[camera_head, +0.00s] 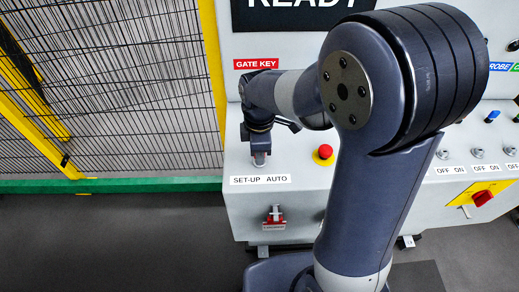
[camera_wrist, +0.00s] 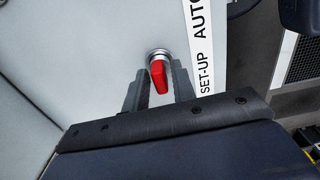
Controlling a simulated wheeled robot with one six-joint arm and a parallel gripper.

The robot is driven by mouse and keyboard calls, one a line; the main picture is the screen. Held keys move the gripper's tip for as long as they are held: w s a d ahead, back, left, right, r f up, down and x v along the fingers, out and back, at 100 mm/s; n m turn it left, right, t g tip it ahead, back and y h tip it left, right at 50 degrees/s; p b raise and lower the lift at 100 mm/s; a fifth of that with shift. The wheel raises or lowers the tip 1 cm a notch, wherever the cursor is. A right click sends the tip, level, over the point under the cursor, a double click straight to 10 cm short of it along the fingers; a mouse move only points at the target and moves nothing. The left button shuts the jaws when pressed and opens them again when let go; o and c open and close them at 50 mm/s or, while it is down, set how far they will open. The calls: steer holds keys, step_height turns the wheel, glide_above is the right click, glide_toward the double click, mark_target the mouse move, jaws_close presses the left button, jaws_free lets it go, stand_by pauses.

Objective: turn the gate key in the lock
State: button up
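The red key (camera_wrist: 159,77) sits in a round silver lock (camera_wrist: 157,54) on the pale panel in the wrist view. The SET-UP / AUTO label (camera_wrist: 205,65) runs beside it. My gripper (camera_wrist: 159,80) has one finger on each side of the key; it looks open, with a narrow gap at the left finger, and I cannot tell if the right finger touches. In the head view my gripper (camera_head: 260,160) reaches down to the panel just above the SET-UP AUTO label (camera_head: 260,180) and hides the key. The red GATE KEY sign (camera_head: 255,64) is above.
A red mushroom button on yellow (camera_head: 324,153) is right of my gripper. Several switches (camera_head: 477,153) and a red-yellow rotary handle (camera_head: 482,198) are farther right. A latch with a red part (camera_head: 274,217) is below the label. A yellow-framed mesh fence (camera_head: 130,80) stands left.

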steer(key=shift+o, duration=1.2)
steer(key=shift+r, duration=0.1)
step_height(320, 180, up, 11)
steer(key=shift+f+b, duration=0.2)
steer(key=shift+b, duration=0.1)
step_height(320, 180, down, 11)
steer(key=shift+r+p, duration=0.15)
steer(key=shift+p, duration=0.2)
steer(key=shift+m, duration=0.8)
